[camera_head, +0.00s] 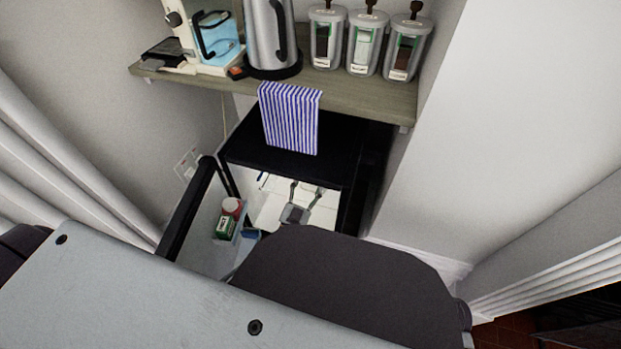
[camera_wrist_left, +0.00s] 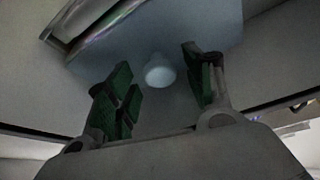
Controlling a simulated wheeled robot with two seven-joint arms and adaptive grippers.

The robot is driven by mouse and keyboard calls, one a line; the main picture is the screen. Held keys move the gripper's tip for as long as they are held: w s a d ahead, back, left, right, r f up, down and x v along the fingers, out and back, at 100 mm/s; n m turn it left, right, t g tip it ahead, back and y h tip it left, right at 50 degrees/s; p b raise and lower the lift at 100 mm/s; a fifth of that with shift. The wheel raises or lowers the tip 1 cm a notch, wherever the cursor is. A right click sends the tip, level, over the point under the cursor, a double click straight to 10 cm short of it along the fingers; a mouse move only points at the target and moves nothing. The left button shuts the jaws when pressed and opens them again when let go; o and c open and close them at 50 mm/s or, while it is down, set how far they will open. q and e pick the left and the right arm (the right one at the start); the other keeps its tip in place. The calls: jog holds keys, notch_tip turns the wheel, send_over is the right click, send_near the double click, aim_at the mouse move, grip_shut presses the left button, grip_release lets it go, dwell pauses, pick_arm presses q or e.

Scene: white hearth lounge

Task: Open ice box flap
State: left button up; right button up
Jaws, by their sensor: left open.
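The small black fridge (camera_head: 345,140) stands open below a shelf, with its door (camera_head: 188,212) swung out to the left. My left gripper (camera_head: 305,188) reaches into its white interior. In the left wrist view, a pale bluish panel (camera_wrist_left: 205,32), which looks like the ice box flap, lies in front of the gripper (camera_wrist_left: 158,68). A round white knob (camera_wrist_left: 159,74) on it shows between the two green-padded fingers. The fingers are apart, with gaps on both sides of the knob; contact is not visible. The flap cannot be made out clearly in the head view. My right gripper is out of view.
A red-lidded container (camera_head: 232,207) and a green-labelled item (camera_head: 225,226) sit in the door. A striped towel (camera_head: 290,118) hangs over the fridge's top. The shelf (camera_head: 350,92) above carries a kettle (camera_head: 268,35) and jars. A white wall (camera_head: 480,130) stands at the right.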

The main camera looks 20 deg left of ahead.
pick_arm(q)
jog(key=shift+w, duration=0.1)
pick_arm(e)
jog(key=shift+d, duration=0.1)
pick_arm(q)
jog(key=shift+c, duration=0.6)
grip_shut()
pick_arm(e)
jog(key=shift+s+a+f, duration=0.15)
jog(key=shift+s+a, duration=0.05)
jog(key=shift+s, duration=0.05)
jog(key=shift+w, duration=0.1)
